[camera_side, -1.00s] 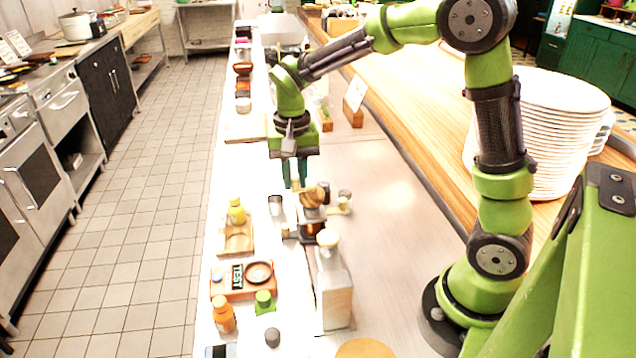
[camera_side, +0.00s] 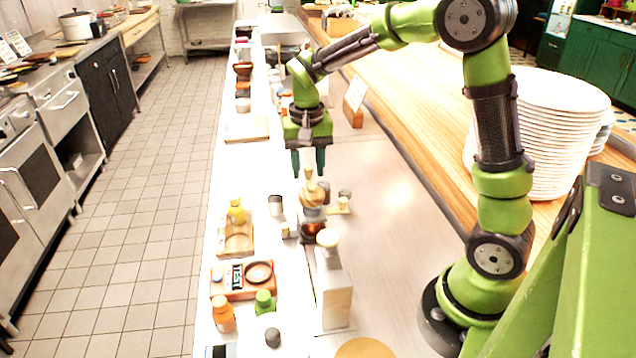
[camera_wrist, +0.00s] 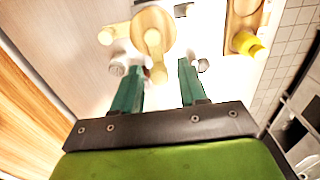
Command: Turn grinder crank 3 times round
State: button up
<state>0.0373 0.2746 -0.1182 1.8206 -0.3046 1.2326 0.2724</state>
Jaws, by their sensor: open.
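The grinder (camera_side: 312,213) stands on the counter, with a wooden top and a dark reddish body below. Its pale crank (camera_side: 309,181) points toward the far end of the counter in the side view. The wrist view shows the round wooden top (camera_wrist: 163,27) and the crank knob (camera_wrist: 158,74), which lies between my two green fingers, closer to the left one. My gripper (camera_side: 308,172) points down just behind the grinder, and it also shows in the wrist view (camera_wrist: 160,66). It is open, with a visible gap around the knob. Contact with the knob cannot be told.
A tall plate stack (camera_side: 540,130) is at right.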

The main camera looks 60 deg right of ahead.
jog(key=shift+r, duration=3.05)
jog(key=shift+w+f, duration=0.1)
jog(key=shift+f, duration=0.2)
jog(key=s+a+r+n+t+y, duration=0.1)
jog(key=s+a+r+n+t, duration=0.1)
jog(key=s, duration=0.5)
jog(key=s+a+r+n+t+y, duration=0.1)
jog(key=s+a+r+n+t, duration=0.1)
jog(key=s+a+t, duration=0.3)
jog(key=s+a+n, duration=0.1)
jog(key=s, duration=0.2)
jog(key=shift+s+a+r, duration=0.2)
jog(key=shift+s+a, duration=0.05)
jog(key=shift+a, duration=0.1)
jog(key=shift+o, duration=0.2)
jog(key=shift+f, duration=0.1)
